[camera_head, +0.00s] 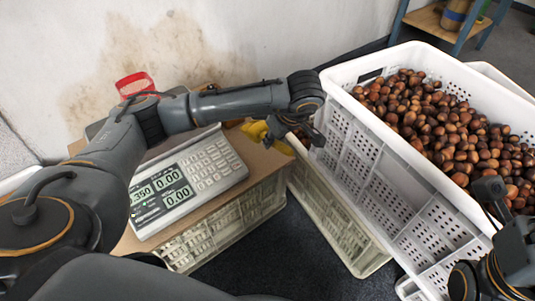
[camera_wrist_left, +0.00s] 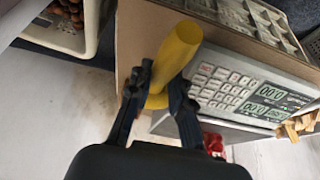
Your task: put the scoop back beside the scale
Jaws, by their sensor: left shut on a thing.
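The yellow scoop (camera_head: 256,131) is partly hidden by my left gripper (camera_head: 286,127) in the head view. In the left wrist view my left gripper (camera_wrist_left: 160,92) is shut on the yellow scoop (camera_wrist_left: 180,50), which sticks out past the fingers. The grey scale (camera_head: 208,166) with lit green displays stands on a cardboard-topped crate; the scoop is just behind and right of it. The scale (camera_wrist_left: 222,91) also shows in the left wrist view, right of the scoop. I cannot tell whether the scoop touches the cardboard (camera_wrist_left: 140,38). My right gripper (camera_head: 492,203) is partly in view at lower right.
A white crate (camera_head: 372,131) full of chestnuts (camera_head: 440,125) stands to the right, close to my left gripper, stacked on other crates. A red item (camera_head: 135,84) is behind the scale. A stained wall (camera_head: 190,40) closes off the back. Dark floor (camera_head: 300,250) lies in front.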

